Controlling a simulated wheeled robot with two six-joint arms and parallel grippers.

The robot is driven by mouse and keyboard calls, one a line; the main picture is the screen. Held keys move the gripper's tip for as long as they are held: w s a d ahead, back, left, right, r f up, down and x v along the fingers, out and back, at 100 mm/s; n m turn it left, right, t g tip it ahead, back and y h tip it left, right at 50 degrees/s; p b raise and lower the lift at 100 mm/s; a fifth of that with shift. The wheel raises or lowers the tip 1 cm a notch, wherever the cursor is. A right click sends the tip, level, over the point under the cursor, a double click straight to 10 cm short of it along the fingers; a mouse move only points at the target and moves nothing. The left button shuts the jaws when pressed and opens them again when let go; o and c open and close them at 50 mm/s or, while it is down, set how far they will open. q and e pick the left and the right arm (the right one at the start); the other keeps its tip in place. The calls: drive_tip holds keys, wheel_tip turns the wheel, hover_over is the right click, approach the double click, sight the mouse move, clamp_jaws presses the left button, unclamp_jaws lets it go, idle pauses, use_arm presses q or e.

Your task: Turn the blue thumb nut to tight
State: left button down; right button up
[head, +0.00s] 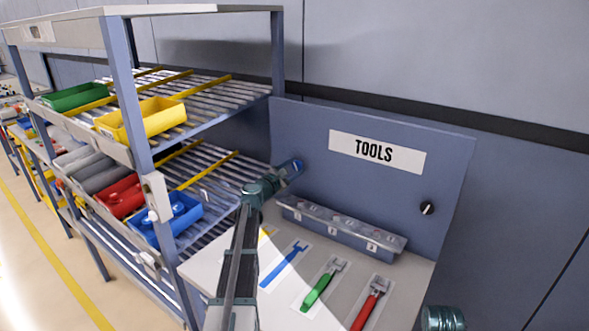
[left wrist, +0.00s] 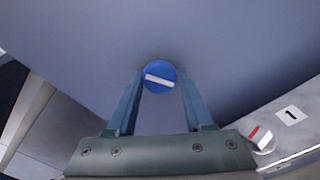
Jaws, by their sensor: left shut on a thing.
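The blue thumb nut (left wrist: 160,76) is a round knob on the blue-grey panel, with a white bar across its face that lies nearly level, tilted slightly down to the right. My left gripper (left wrist: 159,84) has one finger on each side of the nut and is shut on it. In the head view my left gripper (head: 290,170) reaches the panel's left part, and its fingers largely hide the nut there. My right gripper is not in view.
The panel bears a TOOLS sign (head: 376,152) and a black knob (head: 427,207). Below are a numbered, compartmented box (head: 340,229) and blue (head: 283,264), green (head: 322,286) and red (head: 369,303) tools on the bench. A roller rack with coloured bins (head: 140,120) stands left.

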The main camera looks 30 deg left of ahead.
use_arm(q)
drive_tip(key=m, duration=0.4)
drive_tip(key=shift+m, duration=2.1)
drive_tip(key=shift+s, duration=0.1)
drive_tip(key=shift+c, duration=1.7)
unclamp_jaws()
drive_tip(key=s+a, duration=0.1)
drive_tip(key=s, duration=1.2)
drive_tip(key=shift+s, duration=0.35)
drive_tip(key=shift+r, duration=0.15)
